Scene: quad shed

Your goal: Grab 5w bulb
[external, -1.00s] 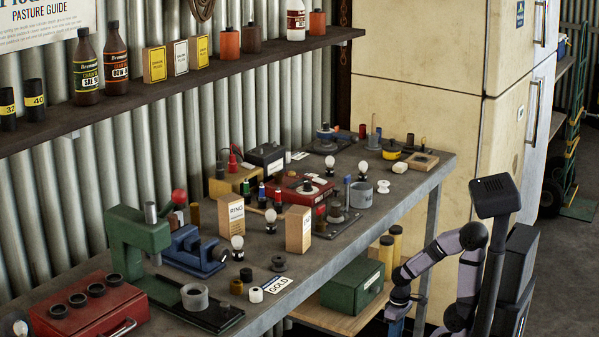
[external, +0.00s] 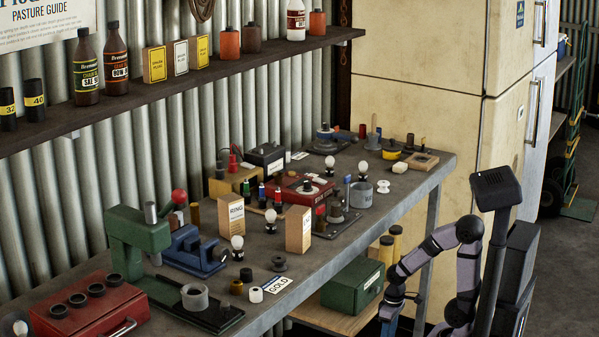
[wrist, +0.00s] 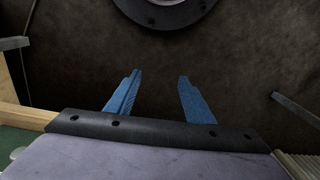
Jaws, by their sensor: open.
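My gripper (wrist: 157,76) is open and empty, with two blue fingers apart over dark floor in the wrist view. In the external view my gripper (external: 390,328) hangs low, off the bench's front side. No bulb shows in the wrist view.
The bench (external: 340,252) is crowded with a green press (external: 140,232), a blue vise (external: 190,250), upright boxes (external: 298,230) and a red tray (external: 305,188). A green box (external: 352,285) sits on the lower shelf near my arm. A bench leg (external: 430,240) stands near my arm.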

